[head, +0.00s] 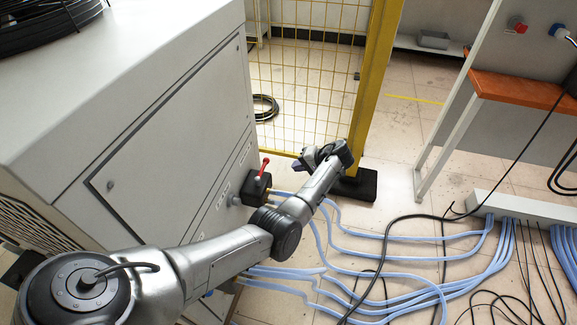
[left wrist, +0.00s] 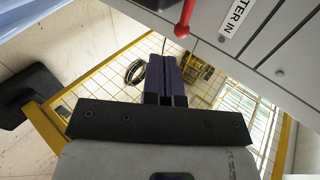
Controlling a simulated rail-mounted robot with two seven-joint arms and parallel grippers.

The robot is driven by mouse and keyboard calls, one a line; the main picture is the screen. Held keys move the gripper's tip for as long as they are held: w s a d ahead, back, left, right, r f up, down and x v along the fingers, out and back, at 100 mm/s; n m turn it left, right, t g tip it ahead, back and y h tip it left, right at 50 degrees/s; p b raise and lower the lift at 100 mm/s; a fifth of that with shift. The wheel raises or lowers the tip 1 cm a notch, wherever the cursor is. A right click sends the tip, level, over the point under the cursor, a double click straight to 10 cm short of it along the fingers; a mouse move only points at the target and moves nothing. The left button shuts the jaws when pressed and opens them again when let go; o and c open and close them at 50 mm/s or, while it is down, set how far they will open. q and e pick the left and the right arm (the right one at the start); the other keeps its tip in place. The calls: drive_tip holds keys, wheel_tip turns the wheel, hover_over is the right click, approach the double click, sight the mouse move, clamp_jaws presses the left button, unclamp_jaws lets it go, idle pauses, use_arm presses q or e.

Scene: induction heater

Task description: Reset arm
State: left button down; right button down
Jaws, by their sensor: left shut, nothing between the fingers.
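My left arm reaches across the head view from the lower left. Its gripper (head: 308,161) is by the yellow post, to the right of a red-handled valve (head: 264,170) on the cabinet's side. In the left wrist view the dark purple fingers (left wrist: 164,78) are together with nothing between them. The red handle (left wrist: 183,20) shows at the top of that view, apart from the fingers, beside a "WATER IN" type label (left wrist: 238,15) that is partly cut off. My right gripper is in neither view.
The large grey cabinet (head: 150,110) fills the left. A yellow mesh fence (head: 305,75) and its post (head: 376,80) stand behind the gripper. Blue hoses (head: 400,258) and black cables cross the floor to a grey manifold (head: 530,208). An orange-topped bench (head: 520,88) is at right.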

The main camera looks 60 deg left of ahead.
use_arm(q)
drive_tip(key=shift+v, duration=1.2)
drive_tip(key=shift+w+f, duration=0.1)
drive_tip(key=shift+f, duration=0.05)
